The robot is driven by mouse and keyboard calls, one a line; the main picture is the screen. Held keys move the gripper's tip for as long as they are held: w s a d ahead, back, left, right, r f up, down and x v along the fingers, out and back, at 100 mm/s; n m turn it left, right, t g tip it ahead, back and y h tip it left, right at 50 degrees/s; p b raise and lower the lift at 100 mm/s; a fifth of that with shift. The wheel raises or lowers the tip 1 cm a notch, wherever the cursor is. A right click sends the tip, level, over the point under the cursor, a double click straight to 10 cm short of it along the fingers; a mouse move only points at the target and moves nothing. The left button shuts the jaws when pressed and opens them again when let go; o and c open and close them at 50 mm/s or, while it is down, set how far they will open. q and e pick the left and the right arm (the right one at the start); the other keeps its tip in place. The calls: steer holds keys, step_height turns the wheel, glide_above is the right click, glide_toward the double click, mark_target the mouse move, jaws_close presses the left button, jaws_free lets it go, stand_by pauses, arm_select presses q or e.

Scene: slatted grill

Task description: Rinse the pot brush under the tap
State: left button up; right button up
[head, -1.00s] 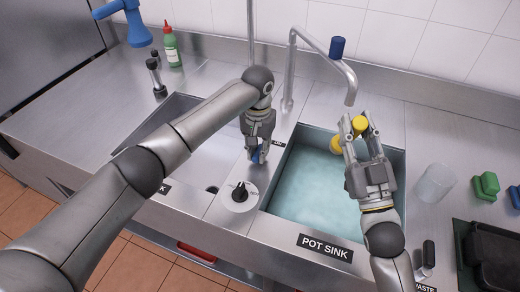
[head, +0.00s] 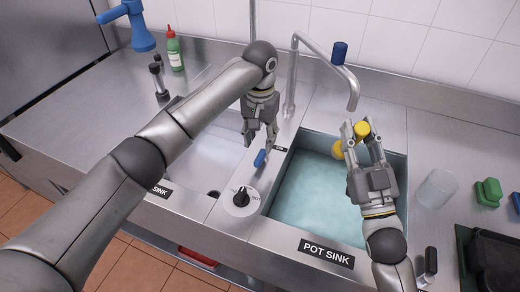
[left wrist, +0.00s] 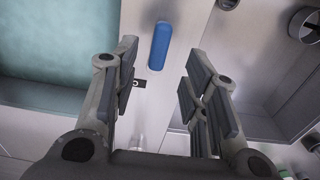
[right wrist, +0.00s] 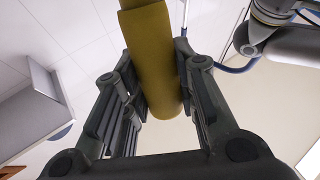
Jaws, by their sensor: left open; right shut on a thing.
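The yellow pot brush (head: 361,129) is in my right gripper (head: 361,134), under the tap spout and above the pot sink (head: 400,170). In the right wrist view a thick yellow part of it (right wrist: 155,60) passes between the fingers. The tap (head: 322,55) curves over the sink from the back; no stream of water is visible from it. A blue handle (head: 261,157) lies on the steel strip left of the pot sink. My left gripper (head: 259,146) is open and empty just above it. In the left wrist view the blue handle (left wrist: 160,45) shows apart from both fingers.
A black knob on a white dial (head: 241,198) sits in front of the blue handle. A second sink (head: 200,160) is at left. A clear beaker (head: 436,189) and green blocks (head: 488,192) stand right of the pot sink. A green bottle (head: 175,50) stands back left.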

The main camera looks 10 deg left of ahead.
mark_target(260, 156)
arm_select(q)
step_height(260, 156, up, 5)
steer(key=shift+r, duration=0.15)
stand_by(0.3)
arm_select(e)
steer(key=shift+s+p, duration=0.35)
steer(key=shift+s, duration=1.3)
arm_select(q)
steer(key=shift+r, duration=0.55)
arm_select(e)
steer(key=shift+s, duration=2.35)
